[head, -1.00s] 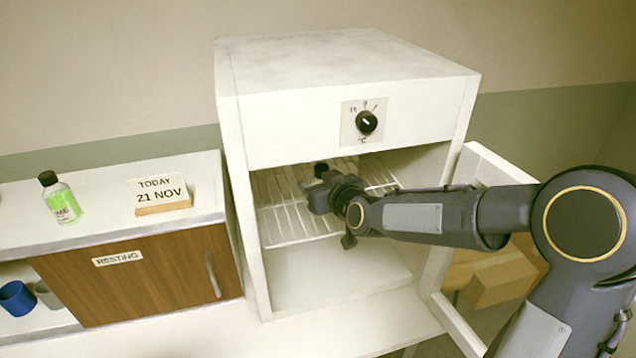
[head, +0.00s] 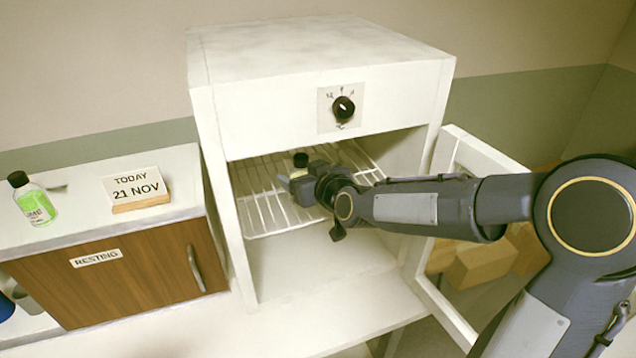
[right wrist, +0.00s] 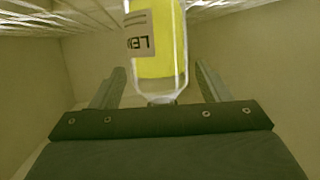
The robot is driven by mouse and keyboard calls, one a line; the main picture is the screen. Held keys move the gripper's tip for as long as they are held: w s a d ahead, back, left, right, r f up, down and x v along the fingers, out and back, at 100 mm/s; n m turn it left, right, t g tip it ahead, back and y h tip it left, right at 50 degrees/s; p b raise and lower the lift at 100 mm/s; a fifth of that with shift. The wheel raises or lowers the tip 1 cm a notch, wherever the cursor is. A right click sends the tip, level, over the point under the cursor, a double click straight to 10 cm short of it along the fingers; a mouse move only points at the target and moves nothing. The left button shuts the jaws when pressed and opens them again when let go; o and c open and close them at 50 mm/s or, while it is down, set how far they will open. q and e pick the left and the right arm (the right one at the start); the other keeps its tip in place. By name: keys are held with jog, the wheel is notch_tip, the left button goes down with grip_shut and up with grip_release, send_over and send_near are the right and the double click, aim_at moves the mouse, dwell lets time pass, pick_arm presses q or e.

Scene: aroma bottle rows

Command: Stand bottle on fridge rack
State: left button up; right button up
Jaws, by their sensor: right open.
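The bottle (head: 299,172) stands upright at the wire fridge rack (head: 262,222), inside the open white fridge (head: 325,62). It has a black cap, and the right wrist view shows yellow contents and a pale label on it (right wrist: 156,45). My right gripper (head: 297,190) reaches in through the fridge front. In the right wrist view its fingers (right wrist: 160,75) are spread to either side of the bottle, with gaps visible. The bottle's base is outside the wrist view, so its contact with the rack is hidden. My left gripper is not in view.
The fridge door (head: 447,215) stands open at right, close to my right arm. Cardboard boxes (head: 485,262) lie behind it. At left, a green-labelled bottle (head: 34,204) and a date sign (head: 139,190) stand on the cabinet marked RESTING (head: 120,285).

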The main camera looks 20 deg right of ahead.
jog(key=v, duration=1)
jog(key=s+d+f+m+g, duration=0.1)
jog(key=s+f+g, duration=0.3)
jog(key=s, duration=0.8)
jog(key=s+d+f+m+g, duration=0.1)
jog(key=s+f+m+g, duration=0.2)
jog(key=s, duration=0.9)
notch_tip(320, 180, down, 3)
jog(key=shift+s+f+g+y, duration=0.25)
jog(key=shift+g+y, duration=0.05)
jog(key=shift+g, duration=0.5)
